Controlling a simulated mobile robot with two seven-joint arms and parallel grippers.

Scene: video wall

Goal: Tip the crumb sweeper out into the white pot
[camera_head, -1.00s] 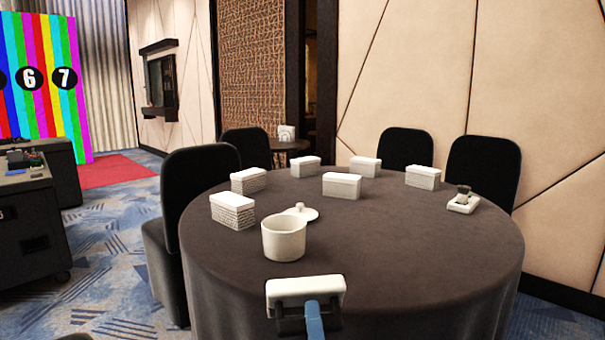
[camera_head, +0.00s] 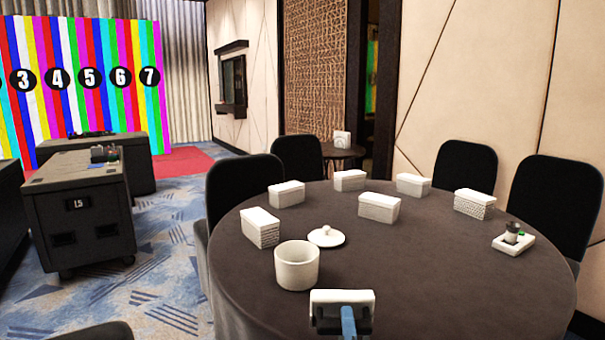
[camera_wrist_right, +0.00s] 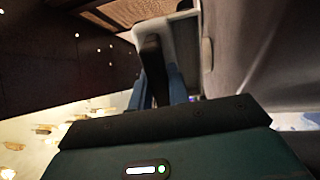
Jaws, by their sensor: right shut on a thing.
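The white pot (camera_head: 297,272) stands open and upright near the front left edge of the round table. Its white knobbed lid (camera_head: 326,237) lies on the cloth just behind it. The crumb sweeper (camera_head: 342,296), white with a dark part, is in front and to the right of the pot, apart from it in the picture. My right gripper (camera_head: 348,318), with blue fingers, is shut on it. In the right wrist view the blue fingers (camera_wrist_right: 157,90) close around its black handle (camera_wrist_right: 152,62), below the white body (camera_wrist_right: 183,50). The sweeper's contents are hidden. My left gripper is not in view.
Several white boxes, one of them a textured box (camera_head: 261,228), stand around the back of the dark-clothed table (camera_head: 430,270). A white tray (camera_head: 513,245) with small items is at right. Black chairs (camera_head: 465,166) ring the table. The table's middle is clear.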

